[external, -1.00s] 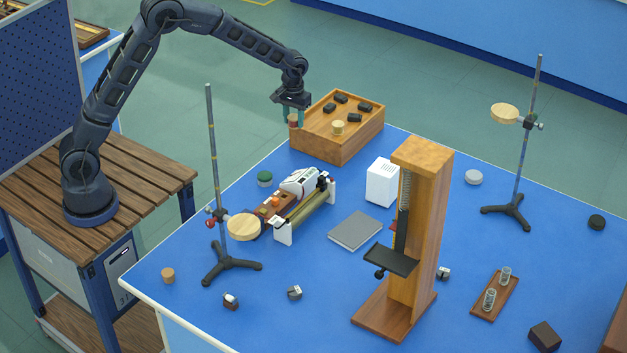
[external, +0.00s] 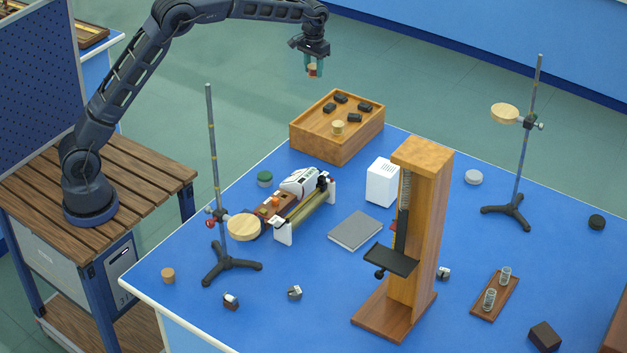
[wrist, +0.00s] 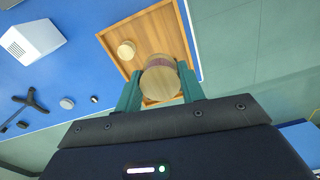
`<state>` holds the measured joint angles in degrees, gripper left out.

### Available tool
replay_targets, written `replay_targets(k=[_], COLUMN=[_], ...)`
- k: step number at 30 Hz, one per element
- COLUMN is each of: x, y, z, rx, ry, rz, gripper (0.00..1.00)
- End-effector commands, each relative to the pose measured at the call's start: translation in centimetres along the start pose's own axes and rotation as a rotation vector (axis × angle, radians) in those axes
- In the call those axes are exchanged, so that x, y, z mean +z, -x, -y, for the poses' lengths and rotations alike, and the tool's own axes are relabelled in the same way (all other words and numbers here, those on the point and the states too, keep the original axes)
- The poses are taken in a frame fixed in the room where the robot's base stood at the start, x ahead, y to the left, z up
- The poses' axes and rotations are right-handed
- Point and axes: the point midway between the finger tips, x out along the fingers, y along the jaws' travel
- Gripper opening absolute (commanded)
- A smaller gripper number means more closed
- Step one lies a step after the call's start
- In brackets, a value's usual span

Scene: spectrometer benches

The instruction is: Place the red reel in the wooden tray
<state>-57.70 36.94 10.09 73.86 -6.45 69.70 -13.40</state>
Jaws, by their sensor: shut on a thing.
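My gripper (external: 313,68) is shut on the red reel (external: 313,71), a small spool with pale wooden ends and a reddish middle. It holds the reel in the air, clear of the bench and higher than the wooden tray (external: 316,145) in the external view. In the wrist view the reel (wrist: 160,83) sits between the green fingers of my gripper (wrist: 160,90), its round wooden end facing the camera. The tray (wrist: 165,35) shows beyond and below it, partly hidden by the reel and fingers.
The tray holds several black blocks (external: 355,118) and a pale wooden reel (external: 338,128). A white box (external: 382,182), a tall wooden spring stand (external: 420,230) and a rod stand (external: 213,170) rise from the blue bench. A green-topped disc (external: 265,179) lies near the tray.

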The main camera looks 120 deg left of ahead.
Motion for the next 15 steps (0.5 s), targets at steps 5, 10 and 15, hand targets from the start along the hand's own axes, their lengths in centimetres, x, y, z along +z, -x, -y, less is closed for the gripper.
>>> replay_targets(k=[5, 10, 15], x=[-0.4, -0.4, -0.4], y=[-1.6, -5.3, -9.0], z=[0.2, 0.2, 0.2], rx=[-0.001, -0.001, -0.001], ry=[-0.010, -0.009, -0.009], rz=[0.005, 0.004, 0.003], gripper=[0.17, 0.17, 0.17])
